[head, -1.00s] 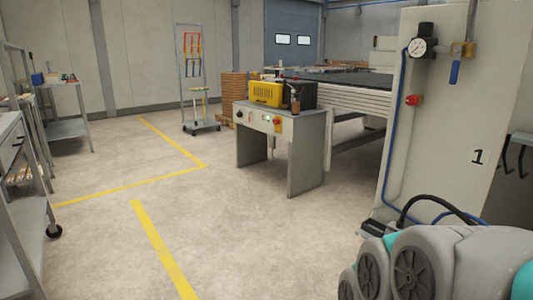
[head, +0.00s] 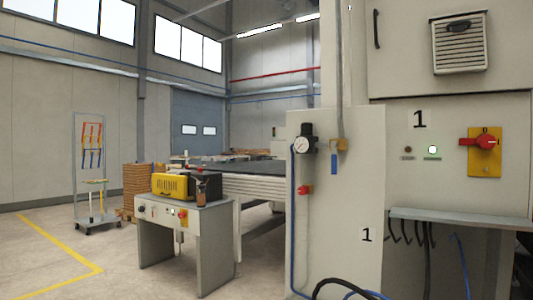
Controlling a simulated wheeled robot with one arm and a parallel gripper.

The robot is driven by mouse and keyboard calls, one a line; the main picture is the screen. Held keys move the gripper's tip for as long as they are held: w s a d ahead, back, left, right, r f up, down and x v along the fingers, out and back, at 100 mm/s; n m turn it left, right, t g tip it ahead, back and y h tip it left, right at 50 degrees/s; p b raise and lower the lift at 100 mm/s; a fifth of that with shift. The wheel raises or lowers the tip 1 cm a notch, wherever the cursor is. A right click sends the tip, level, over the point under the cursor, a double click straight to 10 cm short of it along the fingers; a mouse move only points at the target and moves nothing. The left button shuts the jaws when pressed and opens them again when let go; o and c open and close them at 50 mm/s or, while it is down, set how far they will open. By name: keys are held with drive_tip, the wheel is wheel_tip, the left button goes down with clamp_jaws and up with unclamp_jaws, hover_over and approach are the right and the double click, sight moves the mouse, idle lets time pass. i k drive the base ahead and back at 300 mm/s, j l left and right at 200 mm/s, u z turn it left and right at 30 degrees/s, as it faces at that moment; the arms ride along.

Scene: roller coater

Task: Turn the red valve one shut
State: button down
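A small red knob (head: 304,189) sits on the blue air line, at the left edge of the light grey panel (head: 345,215) marked 1. A round pressure gauge (head: 301,146) with a black regulator is above it. A valve with a blue handle (head: 334,163), hanging down, is on a pipe to its right. A red rotary switch (head: 485,142) on a yellow plate is on the cabinet at right, its handle roughly level, under a mark that looks like 0. My gripper is out of view.
A green lamp (head: 432,149) is lit beside the switch. A grey shelf (head: 470,222) with hooks juts out below it. A control table (head: 215,235) with a yellow box (head: 171,185) stands left of the panel. Floor at lower left is clear.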

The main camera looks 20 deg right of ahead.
sight(302, 190)
drive_tip(key=k+z, duration=0.55)
drive_tip(key=z, duration=0.2)
